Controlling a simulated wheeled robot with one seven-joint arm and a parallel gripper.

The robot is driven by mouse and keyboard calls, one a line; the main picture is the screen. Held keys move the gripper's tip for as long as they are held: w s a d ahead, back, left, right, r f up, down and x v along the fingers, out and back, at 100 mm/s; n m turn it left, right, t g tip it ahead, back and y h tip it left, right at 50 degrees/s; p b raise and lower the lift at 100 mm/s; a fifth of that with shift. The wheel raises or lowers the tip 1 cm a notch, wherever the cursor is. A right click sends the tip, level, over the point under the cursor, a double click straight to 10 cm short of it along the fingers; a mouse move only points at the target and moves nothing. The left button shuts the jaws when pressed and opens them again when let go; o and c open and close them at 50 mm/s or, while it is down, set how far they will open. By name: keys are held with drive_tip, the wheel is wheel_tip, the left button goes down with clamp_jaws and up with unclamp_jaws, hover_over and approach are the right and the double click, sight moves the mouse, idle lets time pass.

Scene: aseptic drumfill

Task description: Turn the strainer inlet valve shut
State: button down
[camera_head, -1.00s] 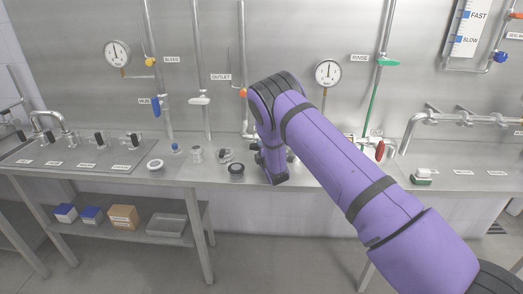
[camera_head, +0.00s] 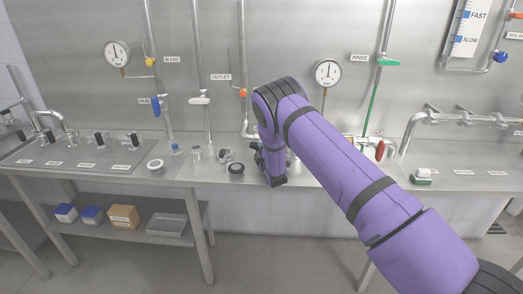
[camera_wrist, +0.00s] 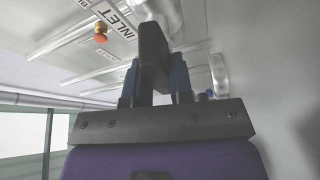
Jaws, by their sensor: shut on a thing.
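In the wrist view, the INLET label (camera_wrist: 121,32) lies beside a dark upright handle (camera_wrist: 153,43), which looks like the strainer inlet valve's. My gripper (camera_wrist: 155,72) is shut on this handle, with one bluish finger on each side. The valve body shows only in part beyond the handle. In the head view, my purple arm reaches down to the bench and hides the valve and my fingers.
The OUTLET label (camera_head: 221,77) and an orange knob (camera_head: 243,93) are on the wall left of my arm. A dark-rimmed round fitting (camera_head: 236,168) sits on the bench close to my wrist. A pressure gauge (camera_head: 327,72) hangs behind my arm.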

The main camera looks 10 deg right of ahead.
drive_tip(key=shift+m, duration=0.3)
drive_tip(key=shift+f, duration=0.1)
drive_tip(key=c, duration=1)
unclamp_jaws()
drive_tip(key=shift+r, duration=0.6)
drive_tip(key=shift+o, duration=0.3)
wheel_tip(320, 180, up, 3)
drive_tip(key=shift+w+f, duration=0.1)
drive_tip(key=shift+f, duration=0.05)
drive_tip(key=o, duration=0.4)
drive_tip(key=s, duration=1.2)
drive_tip(key=s+r, duration=0.1)
drive_tip(key=s, duration=0.3)
drive_tip(key=shift+s+r, duration=0.1)
drive_tip(key=c, duration=0.5)
